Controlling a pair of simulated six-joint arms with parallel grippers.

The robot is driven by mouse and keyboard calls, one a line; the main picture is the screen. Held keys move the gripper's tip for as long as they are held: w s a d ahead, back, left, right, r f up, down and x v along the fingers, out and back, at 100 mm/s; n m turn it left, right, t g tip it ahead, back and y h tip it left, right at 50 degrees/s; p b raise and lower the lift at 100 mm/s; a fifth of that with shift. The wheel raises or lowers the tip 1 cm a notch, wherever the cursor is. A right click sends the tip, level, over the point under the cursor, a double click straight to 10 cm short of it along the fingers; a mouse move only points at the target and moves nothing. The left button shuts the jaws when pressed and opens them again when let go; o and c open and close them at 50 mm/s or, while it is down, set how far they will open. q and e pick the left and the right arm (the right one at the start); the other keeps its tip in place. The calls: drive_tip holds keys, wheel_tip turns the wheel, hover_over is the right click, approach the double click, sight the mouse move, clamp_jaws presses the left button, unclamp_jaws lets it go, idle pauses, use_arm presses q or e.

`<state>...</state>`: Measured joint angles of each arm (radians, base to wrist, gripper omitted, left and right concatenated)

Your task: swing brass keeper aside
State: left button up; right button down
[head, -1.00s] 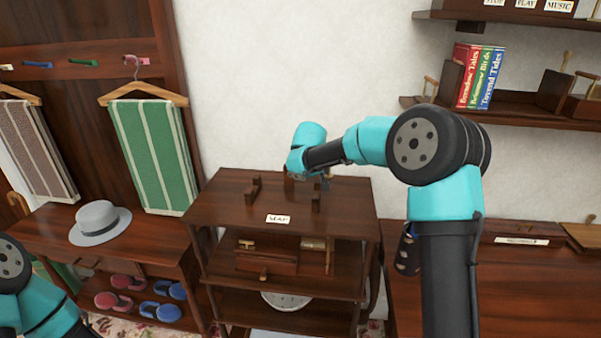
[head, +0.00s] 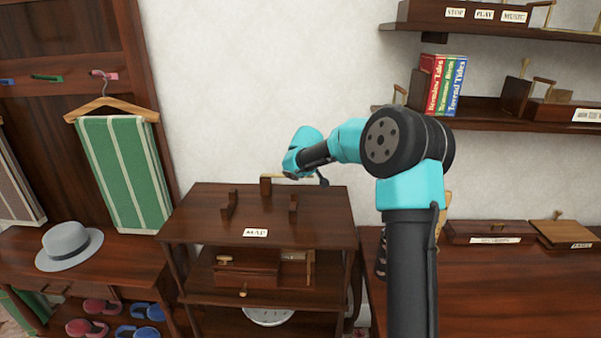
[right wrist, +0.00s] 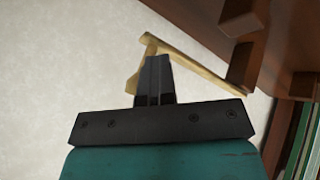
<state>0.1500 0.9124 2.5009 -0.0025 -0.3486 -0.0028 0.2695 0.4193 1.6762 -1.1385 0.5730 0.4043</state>
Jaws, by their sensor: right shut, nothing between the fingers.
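The brass keeper (right wrist: 195,67) is a thin, bent brass bar in the right wrist view. It runs from a corner just past my fingertips to a dark wooden block (right wrist: 242,66). A brass bar also shows in the head view (head: 274,177), level beside an upright block at the back of the cabinet top, partly hidden by my right arm. My right gripper (right wrist: 157,62) is shut and empty, with its fingertips at the keeper's bent end. I cannot tell whether they touch. My left gripper is not in view.
The cabinet top (head: 200,205) carries two more small upright blocks and a MAP label (head: 255,233). A grey hat (head: 68,245) lies on the bench at left. A shelf with books (head: 446,85) is at right.

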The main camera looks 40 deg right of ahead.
drive_tip(key=shift+d, duration=0.15)
drive_tip(key=s+a+r, duration=0.6)
drive_tip(key=a+r, duration=0.1)
drive_tip(key=r, duration=0.1)
drive_tip(key=shift+a, duration=0.25)
idle(0.5)
drive_tip(key=shift+a, duration=0.1)
